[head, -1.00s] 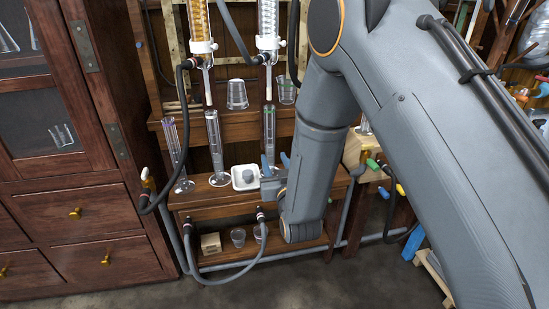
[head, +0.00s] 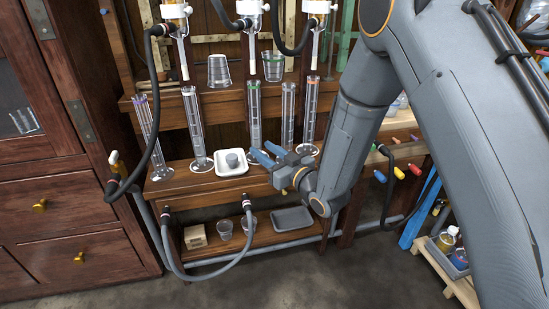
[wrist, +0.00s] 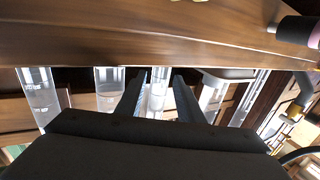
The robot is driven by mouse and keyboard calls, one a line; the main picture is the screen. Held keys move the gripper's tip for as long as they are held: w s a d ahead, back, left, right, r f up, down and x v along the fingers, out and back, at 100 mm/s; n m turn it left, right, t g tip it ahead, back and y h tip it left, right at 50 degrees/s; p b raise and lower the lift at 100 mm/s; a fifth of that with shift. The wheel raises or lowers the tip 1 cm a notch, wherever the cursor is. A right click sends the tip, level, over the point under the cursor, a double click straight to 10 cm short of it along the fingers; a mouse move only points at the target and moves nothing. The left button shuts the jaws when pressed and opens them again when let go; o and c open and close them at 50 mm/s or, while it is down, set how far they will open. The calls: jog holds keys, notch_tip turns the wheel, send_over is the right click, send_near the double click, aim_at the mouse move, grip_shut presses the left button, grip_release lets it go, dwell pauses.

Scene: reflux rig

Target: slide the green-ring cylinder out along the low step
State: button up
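The green-ring cylinder (head: 254,112) is a tall clear graduated cylinder standing upright on the low wooden step (head: 215,185), just right of the white tray. Its foot is partly hidden by my gripper. My gripper (head: 268,153) has blue fingers, is low in front of this cylinder and points toward it. In the wrist view, which looks upside down, my open gripper (wrist: 158,85) has one dark finger on each side of a clear cylinder (wrist: 157,98), which fits the green-ring one. Its ring does not show there. I cannot tell whether either finger touches it.
A white tray (head: 219,171) with a grey knob-like piece stands close on the left. Cylinders with purple (head: 148,130) and white (head: 195,125) rings stand further left; a pale-ringed (head: 288,112) and an orange-ring one (head: 310,112) stand close on the right. A black hose (head: 150,120) hangs at left.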

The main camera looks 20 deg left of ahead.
aim_at(260, 146)
jog(key=shift+b+x, duration=0.55)
jog(key=shift+x, duration=1.7)
grip_shut()
